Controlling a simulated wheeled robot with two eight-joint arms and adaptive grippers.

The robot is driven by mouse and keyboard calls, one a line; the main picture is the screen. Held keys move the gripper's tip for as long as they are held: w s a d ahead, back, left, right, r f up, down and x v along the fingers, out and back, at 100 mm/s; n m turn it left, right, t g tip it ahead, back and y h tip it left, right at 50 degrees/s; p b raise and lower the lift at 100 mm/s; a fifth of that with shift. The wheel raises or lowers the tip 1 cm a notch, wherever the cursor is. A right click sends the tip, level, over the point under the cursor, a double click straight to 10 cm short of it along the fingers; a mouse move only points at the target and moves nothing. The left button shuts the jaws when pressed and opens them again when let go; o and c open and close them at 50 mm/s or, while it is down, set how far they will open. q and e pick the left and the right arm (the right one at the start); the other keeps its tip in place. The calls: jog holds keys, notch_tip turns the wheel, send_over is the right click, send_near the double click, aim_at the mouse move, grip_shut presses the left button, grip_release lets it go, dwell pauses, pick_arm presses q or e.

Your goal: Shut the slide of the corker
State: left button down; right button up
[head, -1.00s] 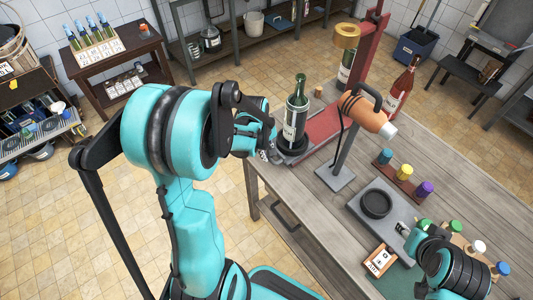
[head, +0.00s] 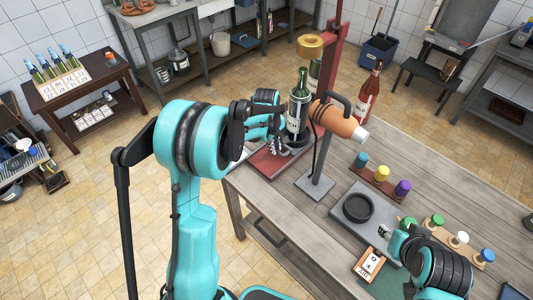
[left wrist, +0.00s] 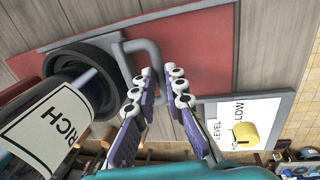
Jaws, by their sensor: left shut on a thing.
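The corker has a red base (head: 270,166), a red column (head: 331,45) and a brass head (head: 311,46). Its slide, a black round seat (left wrist: 97,75) with a bent grey handle (left wrist: 142,47), lies on the base. A dark green bottle (head: 299,105) with a white label stands upright on the seat, below and slightly in front of the brass head. My left gripper (left wrist: 162,82) is shut on the handle, at the front of the bottle. Its fingers partly hide the handle. My right gripper (head: 385,233) is beside a grey plate with a black ring; its finger opening is unclear.
An orange heat tool (head: 338,122) on a stand is close right of the bottle. A red-capped bottle (head: 368,92) stands behind it. Coloured caps (head: 382,174) sit on a wooden strip. A level sign (left wrist: 243,123) is beside the base. The front right table is partly clear.

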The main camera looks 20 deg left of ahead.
pick_arm(q)
jog(key=shift+w+d, duration=0.3)
jog(key=shift+w, duration=0.5)
jog(key=c, duration=1.9)
grip_release()
jog(key=shift+o, duration=0.2)
jog(key=shift+r, duration=0.1)
notch_tip(320, 180, up, 12)
jog(key=s, duration=0.2)
jog(key=shift+a+f, duration=0.2)
jog(key=shift+a, duration=0.25)
